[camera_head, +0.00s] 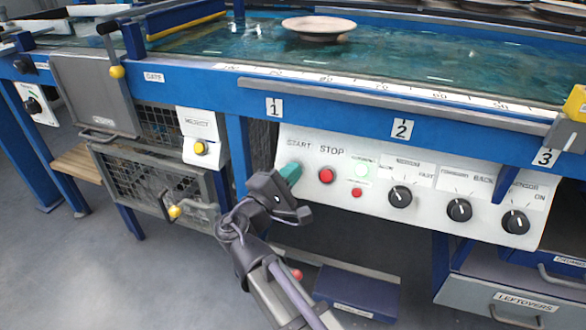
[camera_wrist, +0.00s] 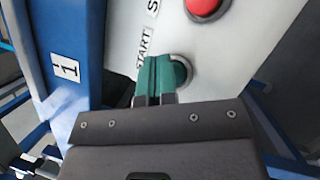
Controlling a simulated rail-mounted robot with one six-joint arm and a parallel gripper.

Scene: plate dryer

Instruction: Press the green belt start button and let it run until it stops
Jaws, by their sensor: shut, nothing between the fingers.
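My gripper (camera_head: 291,173) is shut, its green fingertips together and empty, at the START label on the white control panel (camera_head: 375,215). In the wrist view the fingertips (camera_wrist: 157,72) overlap the start button (camera_wrist: 180,71), whose grey ring and a bit of green show at their right edge. Most of the button is hidden, and I cannot tell whether the tips press it or only sit close to it. A green lamp (camera_head: 362,170) right of STOP looks lit. A pale plate (camera_head: 318,27) lies on the teal belt (camera_head: 400,58); one picture cannot show whether the belt moves.
The red stop button (camera_head: 326,176) is just right of my fingertips; it also shows in the wrist view (camera_wrist: 205,7). Black knobs (camera_head: 400,197) line the panel farther right. A wire-mesh crate (camera_head: 150,180) and a yellow button (camera_head: 200,148) are to the left.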

